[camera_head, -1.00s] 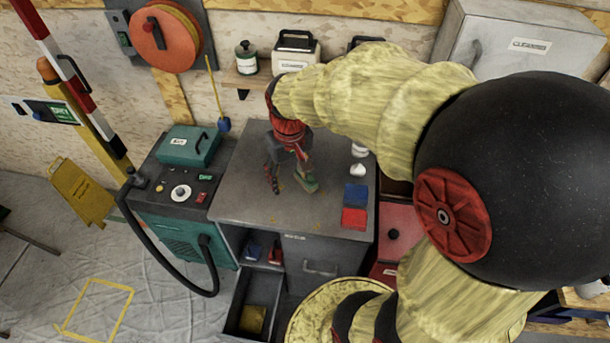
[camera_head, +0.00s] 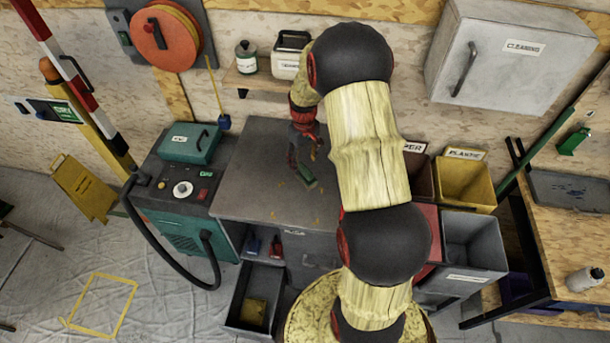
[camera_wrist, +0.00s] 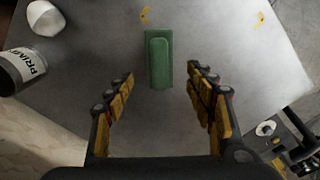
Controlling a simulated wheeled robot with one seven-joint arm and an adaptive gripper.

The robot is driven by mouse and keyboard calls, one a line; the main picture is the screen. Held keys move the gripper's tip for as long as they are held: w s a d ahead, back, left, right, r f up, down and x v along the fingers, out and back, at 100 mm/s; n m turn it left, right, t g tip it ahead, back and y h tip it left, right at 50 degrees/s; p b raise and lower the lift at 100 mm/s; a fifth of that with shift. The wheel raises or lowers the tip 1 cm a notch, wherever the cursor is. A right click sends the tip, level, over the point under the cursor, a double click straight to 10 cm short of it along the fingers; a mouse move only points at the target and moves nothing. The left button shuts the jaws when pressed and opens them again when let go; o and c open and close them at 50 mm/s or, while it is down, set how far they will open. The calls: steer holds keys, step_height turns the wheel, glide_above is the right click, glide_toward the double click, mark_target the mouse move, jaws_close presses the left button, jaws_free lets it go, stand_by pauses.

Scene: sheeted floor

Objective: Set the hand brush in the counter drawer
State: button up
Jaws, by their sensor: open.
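The hand brush appears as a small green block-shaped thing (camera_head: 305,177) lying on the grey counter top (camera_head: 255,175). In the wrist view the green brush (camera_wrist: 159,60) lies lengthwise ahead of my jaws, between the lines of the two fingers. My gripper (camera_head: 303,156) is open and empty above the counter, close over the brush. Its spread fingers also show in the wrist view (camera_wrist: 160,80). The counter drawer (camera_head: 236,316) is pulled out at the lower front, with a yellowish item (camera_head: 254,311) inside. My arm hides the counter's right part.
A teal machine (camera_head: 175,240) with a hose adjoins the counter on the left. Blue and red items stand on an open shelf above the drawer. Bins (camera_head: 465,185) stand right.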

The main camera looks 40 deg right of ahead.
mark_target(305, 169)
steer(key=f, duration=0.6)
steer(key=shift+s, duration=0.3)
steer(key=shift+c, duration=1.4)
steer(key=c, duration=1.1)
steer(key=shift+c, duration=0.3)
steer(key=shift+r, duration=0.15)
